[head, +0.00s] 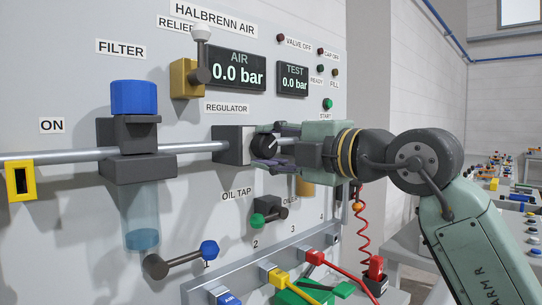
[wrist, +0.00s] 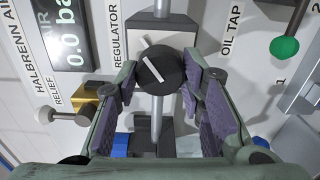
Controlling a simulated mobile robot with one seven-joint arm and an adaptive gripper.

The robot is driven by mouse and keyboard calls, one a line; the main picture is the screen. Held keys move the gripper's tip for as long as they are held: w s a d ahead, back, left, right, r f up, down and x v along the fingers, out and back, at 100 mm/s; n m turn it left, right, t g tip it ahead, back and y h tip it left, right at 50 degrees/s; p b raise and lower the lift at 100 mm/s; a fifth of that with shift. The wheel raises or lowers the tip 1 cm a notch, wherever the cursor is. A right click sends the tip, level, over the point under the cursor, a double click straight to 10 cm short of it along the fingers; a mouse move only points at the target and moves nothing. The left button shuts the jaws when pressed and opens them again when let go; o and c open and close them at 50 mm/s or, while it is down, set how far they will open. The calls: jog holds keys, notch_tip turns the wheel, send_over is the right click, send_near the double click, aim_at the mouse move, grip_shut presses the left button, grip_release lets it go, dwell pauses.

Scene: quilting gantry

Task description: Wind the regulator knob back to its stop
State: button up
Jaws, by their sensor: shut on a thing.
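The regulator knob (head: 263,146) is black and round with a white pointer line, on the front of a grey block (head: 231,146) under the REGULATOR label. My gripper (head: 272,148) comes from the right and is shut on the knob, one finger above it and one below. In the wrist view the knob (wrist: 160,75) sits between the purple pads of my gripper (wrist: 160,82). The AIR display (head: 237,70) reads 0.0 bar.
The TEST display (head: 292,79) also reads 0.0 bar. The filter (head: 135,97) with a blue cap stands left on the pipe (head: 60,155). The brass relief valve (head: 186,78) is above left. The green oil tap (head: 258,219) and coloured hose fittings (head: 280,277) are below my gripper.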

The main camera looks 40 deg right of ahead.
jog(key=n+b, duration=0.1)
jog(key=n, duration=0.3)
jog(key=shift+f+n, duration=0.15)
jog(key=shift+n, duration=0.15)
jog(key=n+b, duration=0.1)
jog(key=n, duration=0.3)
jog(key=shift+n, duration=0.3)
jog(key=n+b, duration=0.1)
jog(key=n, duration=0.9)
jog(key=shift+d, duration=0.15)
jog(key=n, duration=1.3)
jog(key=shift+d+n+p, duration=0.1)
jog(key=shift+n+p, duration=0.2)
jog(key=n, duration=0.4)
jog(key=shift+n, duration=0.4)
